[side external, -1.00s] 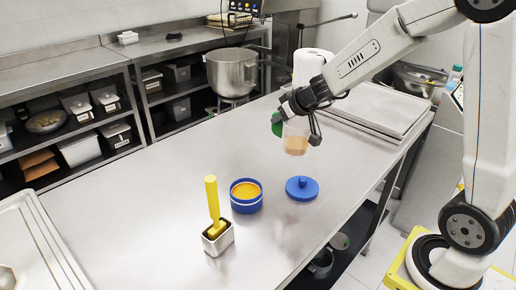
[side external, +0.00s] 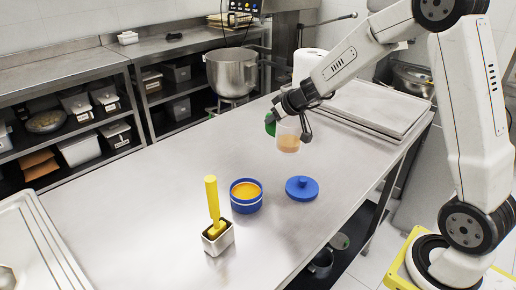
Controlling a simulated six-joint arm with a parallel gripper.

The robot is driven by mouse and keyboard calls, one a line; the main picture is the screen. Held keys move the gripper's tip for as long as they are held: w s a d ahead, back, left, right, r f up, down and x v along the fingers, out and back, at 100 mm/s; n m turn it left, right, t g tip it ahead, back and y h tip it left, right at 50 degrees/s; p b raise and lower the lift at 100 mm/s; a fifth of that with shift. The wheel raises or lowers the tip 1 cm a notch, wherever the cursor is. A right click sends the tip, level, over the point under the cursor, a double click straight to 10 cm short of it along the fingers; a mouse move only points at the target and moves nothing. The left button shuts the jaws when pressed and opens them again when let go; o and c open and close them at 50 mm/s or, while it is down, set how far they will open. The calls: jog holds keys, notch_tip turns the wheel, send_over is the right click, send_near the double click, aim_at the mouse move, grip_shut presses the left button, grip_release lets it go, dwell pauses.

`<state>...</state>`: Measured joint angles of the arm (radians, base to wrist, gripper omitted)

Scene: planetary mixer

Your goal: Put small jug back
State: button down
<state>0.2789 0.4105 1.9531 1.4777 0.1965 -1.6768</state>
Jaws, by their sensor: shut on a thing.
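The small jug (side external: 289,141) is clear with a green handle (side external: 270,124) and some orange-tan content in its lower part. It looks upright. My gripper (side external: 277,117) is shut on the jug at its handle side, and the fingers are partly hidden by the wrist. From this view I cannot tell for sure whether the jug's base touches the steel table (side external: 170,170) or hangs just above it.
A blue bowl (side external: 246,205) with orange content stands mid-table, with a blue lid (side external: 301,188) to its right. A small metal holder (side external: 218,240) holds a yellow-handled tool. A tray (side external: 375,105) and a paper roll (side external: 310,65) are behind.

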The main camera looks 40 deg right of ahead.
jog(key=d+x, duration=0.1)
jog(key=x, duration=1)
jog(key=shift+w+d+r, duration=0.25)
jog(key=shift+w+r, duration=0.1)
jog(key=shift+w+f, duration=0.15)
jog(key=shift+f, duration=0.8)
jog(key=shift+w+f, duration=0.1)
jog(key=shift+f, duration=0.8)
jog(key=shift+f, duration=0.15)
jog(key=c, duration=0.5)
grip_release()
jog(key=shift+c, duration=0.2)
